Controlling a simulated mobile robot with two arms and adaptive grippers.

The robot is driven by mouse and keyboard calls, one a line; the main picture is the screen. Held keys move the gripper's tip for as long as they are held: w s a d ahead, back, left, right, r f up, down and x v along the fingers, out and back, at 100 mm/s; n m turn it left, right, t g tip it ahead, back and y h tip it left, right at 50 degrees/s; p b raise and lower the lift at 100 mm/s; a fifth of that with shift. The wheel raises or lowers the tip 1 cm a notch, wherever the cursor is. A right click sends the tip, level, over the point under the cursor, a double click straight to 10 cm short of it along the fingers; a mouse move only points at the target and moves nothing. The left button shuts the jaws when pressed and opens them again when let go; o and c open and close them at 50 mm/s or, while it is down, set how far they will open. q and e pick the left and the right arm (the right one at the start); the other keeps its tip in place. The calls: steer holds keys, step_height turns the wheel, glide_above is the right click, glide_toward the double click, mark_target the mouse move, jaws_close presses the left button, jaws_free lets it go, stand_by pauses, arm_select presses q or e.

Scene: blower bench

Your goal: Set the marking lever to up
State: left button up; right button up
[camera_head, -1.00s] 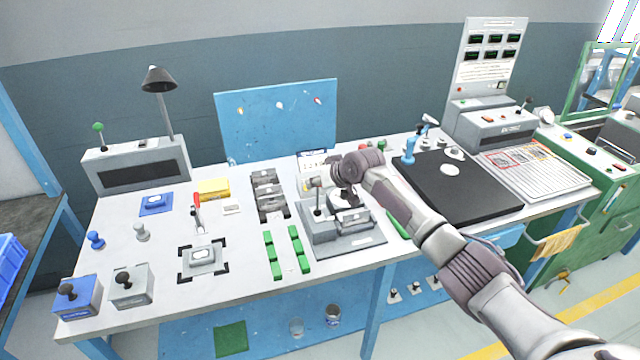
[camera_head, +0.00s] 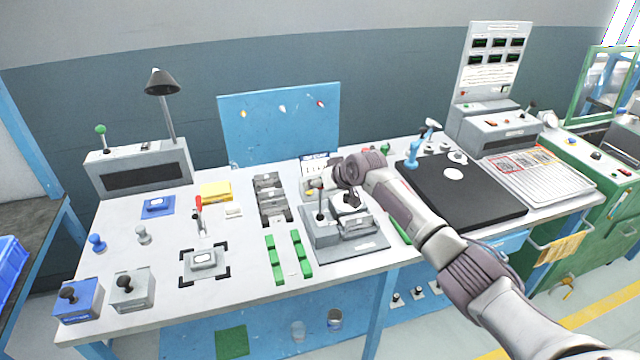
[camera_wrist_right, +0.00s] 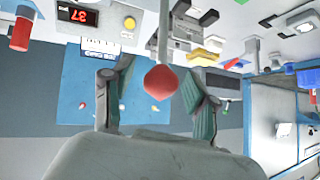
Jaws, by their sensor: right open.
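A lever with a red ball knob (camera_wrist_right: 160,82) shows in the right wrist view, which is upside down. Its thin grey stem runs from the knob to the top of the picture. My right gripper (camera_wrist_right: 158,72) is open, with one finger on each side of the knob; I cannot tell whether either touches it. In the head view my right gripper (camera_head: 348,200) is over the grey fixture (camera_head: 346,244) at mid-bench. My wrist hides the red knob there. My left gripper is in neither view.
A display unit (camera_wrist_right: 85,18) reading 37 is close by in the wrist view. A blue panel (camera_head: 280,125) stands behind.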

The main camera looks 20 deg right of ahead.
steer(key=shift+s+d, duration=0.1)
steer(key=v, duration=1.2)
steer(key=shift+f, duration=0.1)
